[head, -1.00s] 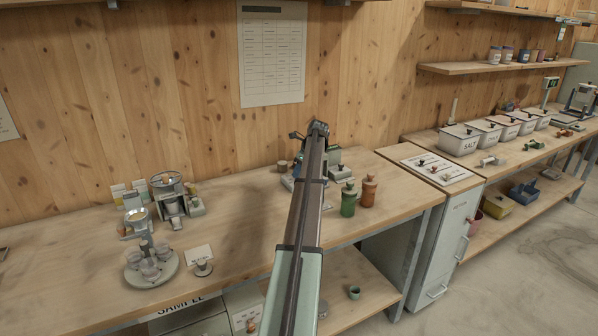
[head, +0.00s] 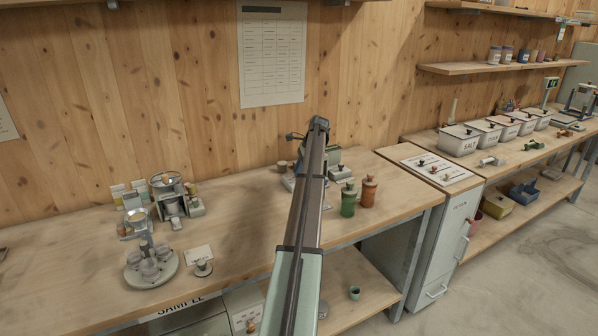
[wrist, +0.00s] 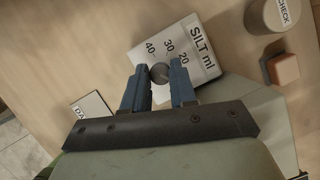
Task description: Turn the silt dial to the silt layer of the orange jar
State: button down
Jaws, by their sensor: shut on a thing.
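The silt dial is a white plate (wrist: 197,50) lettered "SILT ml" with marks 40, 30 and 20, and a round dark grey knob (wrist: 159,73) stands at its edge in the wrist view. My gripper (wrist: 160,80) has its two blue fingers on either side of the knob and is shut on it. I cannot tell which mark the knob points to. The orange jar (head: 369,191) stands upright on the bench in the head view, right of my arm. Its silt layer cannot be made out. My arm hides the dial and gripper in the head view.
A green jar (head: 348,200) stands just left of the orange jar. In the wrist view a round pot lettered "CHECK" (wrist: 283,13) and an orange block (wrist: 284,68) lie right of the dial.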

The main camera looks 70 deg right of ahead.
jog(key=shift+d+n+g+y, duration=0.1)
jog(key=shift+n+g+y, duration=0.2)
jog(key=shift+n, duration=0.6)
jog(key=c, duration=0.9)
grip_release()
jog(key=v, duration=1.3)
jog(key=shift+s+r, duration=0.15)
jog(key=shift+r, duration=0.25)
